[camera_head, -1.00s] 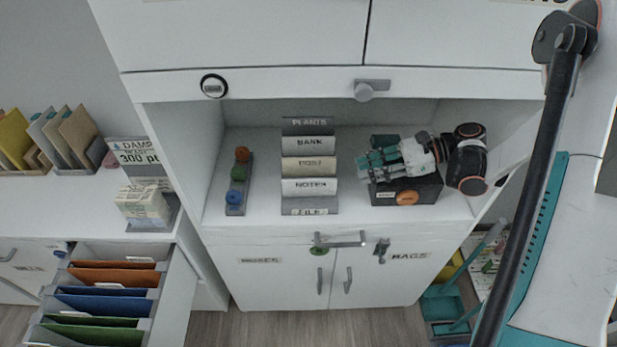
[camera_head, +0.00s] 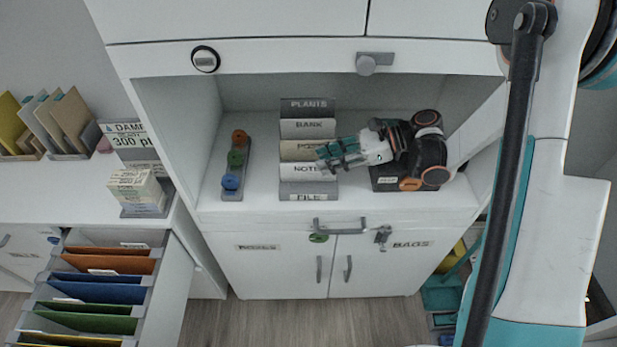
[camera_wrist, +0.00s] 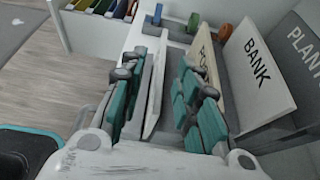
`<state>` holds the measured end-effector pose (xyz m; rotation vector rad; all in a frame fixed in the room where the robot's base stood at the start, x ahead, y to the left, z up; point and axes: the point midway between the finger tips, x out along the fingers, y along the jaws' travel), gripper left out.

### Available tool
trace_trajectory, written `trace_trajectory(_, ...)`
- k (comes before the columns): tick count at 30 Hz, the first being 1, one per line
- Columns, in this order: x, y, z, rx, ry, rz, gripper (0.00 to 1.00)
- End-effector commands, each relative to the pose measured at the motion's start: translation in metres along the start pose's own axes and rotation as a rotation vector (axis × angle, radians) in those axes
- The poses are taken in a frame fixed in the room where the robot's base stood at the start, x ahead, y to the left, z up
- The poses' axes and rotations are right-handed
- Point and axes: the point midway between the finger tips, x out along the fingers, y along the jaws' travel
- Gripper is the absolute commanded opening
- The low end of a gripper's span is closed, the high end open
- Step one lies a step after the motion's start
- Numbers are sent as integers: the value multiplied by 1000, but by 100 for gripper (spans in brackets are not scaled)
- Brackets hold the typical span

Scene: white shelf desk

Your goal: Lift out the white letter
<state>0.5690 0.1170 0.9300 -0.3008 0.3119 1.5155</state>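A stepped rack (camera_head: 308,105) on the shelf holds upright cards labelled PLANTS, BANK, POST, NOTES and FILE. The NOTES card (camera_head: 300,170) is white; the BANK card (camera_head: 308,128) is also white, and the POST card (camera_head: 297,150) is cream. My gripper (camera_head: 324,159) reaches in from the right over the NOTES and POST cards. In the wrist view my gripper (camera_wrist: 163,80) is open, with a white card (camera_wrist: 154,100) between its teal-padded fingers and POST and BANK beyond the right finger. Whether a pad touches the card I cannot tell.
A dark box with an orange knob (camera_head: 411,184) stands right of the rack, under my wrist. The shelf's upper front edge (camera_head: 280,62) hangs above. An open file drawer (camera_head: 175,290) is lower left.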

Motion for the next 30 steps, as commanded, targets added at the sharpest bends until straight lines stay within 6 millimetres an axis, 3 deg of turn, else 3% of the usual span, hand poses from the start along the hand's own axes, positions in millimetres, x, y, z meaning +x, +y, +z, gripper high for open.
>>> trace_trajectory(6, 32, -2, -3, -1, 0, 2, 30)
trace_trajectory(13, 34, -2, -2, 0, 0, 0, 30)
trace_trajectory(14, 34, -2, -2, 0, 0, 0, 28)
trace_trajectory(18, 34, -2, -2, 0, 0, 0, 0)
trace_trajectory(30, 33, -2, -1, 0, 0, 0, 0)
